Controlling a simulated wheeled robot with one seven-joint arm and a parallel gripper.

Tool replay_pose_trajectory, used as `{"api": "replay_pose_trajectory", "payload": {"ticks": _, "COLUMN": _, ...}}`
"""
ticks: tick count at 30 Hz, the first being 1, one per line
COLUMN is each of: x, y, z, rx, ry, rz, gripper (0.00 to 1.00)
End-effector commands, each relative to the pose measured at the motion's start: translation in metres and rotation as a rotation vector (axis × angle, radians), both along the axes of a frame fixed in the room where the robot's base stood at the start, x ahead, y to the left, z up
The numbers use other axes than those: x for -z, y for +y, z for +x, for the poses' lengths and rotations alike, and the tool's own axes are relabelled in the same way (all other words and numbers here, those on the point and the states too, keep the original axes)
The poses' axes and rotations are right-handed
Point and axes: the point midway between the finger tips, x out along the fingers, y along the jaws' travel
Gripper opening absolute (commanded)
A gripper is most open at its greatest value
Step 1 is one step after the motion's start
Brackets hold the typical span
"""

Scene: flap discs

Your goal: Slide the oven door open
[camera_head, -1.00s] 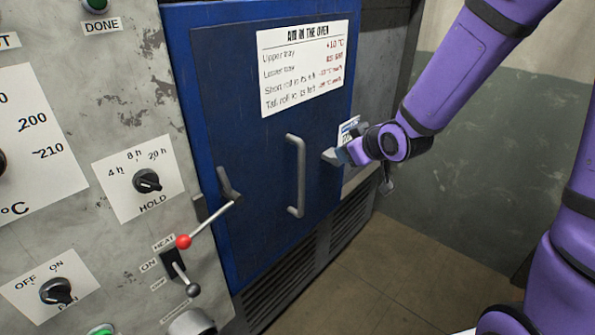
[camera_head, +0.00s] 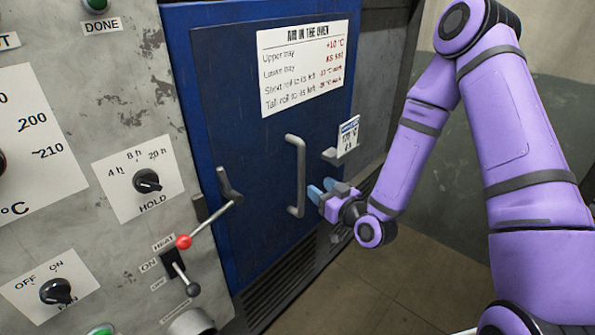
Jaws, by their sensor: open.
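The blue oven door (camera_head: 255,165) stands closed at the middle of the view. Its grey vertical bar handle (camera_head: 296,176) is on the right half of the door. A latch lever (camera_head: 210,221) with a red ball end sits at the door's left edge, slanting down to the left. My gripper (camera_head: 320,190) is open and points left, just right of the handle's lower half. Its light blue fingers look empty, and I cannot tell whether one touches the handle.
A small bracket with a card (camera_head: 346,138) sticks out above my gripper, right of the handle. A sign (camera_head: 303,66) is on the upper door. The control panel (camera_head: 75,180) with knobs fills the left. Open floor (camera_head: 370,290) lies at lower right.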

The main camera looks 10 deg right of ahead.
Motion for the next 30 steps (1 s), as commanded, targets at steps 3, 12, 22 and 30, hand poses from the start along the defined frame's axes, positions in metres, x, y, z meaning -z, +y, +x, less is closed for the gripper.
{"api": "replay_pose_trajectory", "payload": {"ticks": 3, "x": 0.0, "y": 0.003, "z": 0.005, "rx": 0.002, "ry": -0.005, "rz": 0.005, "gripper": 0.48}}
{"api": "replay_pose_trajectory", "payload": {"ticks": 12, "x": 0.0, "y": 0.024, "z": 0.047, "rx": 0.002, "ry": -0.007, "rz": 0.005, "gripper": 0.48}}
{"api": "replay_pose_trajectory", "payload": {"ticks": 22, "x": 0.0, "y": 0.045, "z": 0.088, "rx": 0.002, "ry": -0.004, "rz": 0.004, "gripper": 0.48}}
{"api": "replay_pose_trajectory", "payload": {"ticks": 30, "x": 0.0, "y": 0.049, "z": 0.096, "rx": 0.001, "ry": -0.003, "rz": 0.004, "gripper": 0.48}}
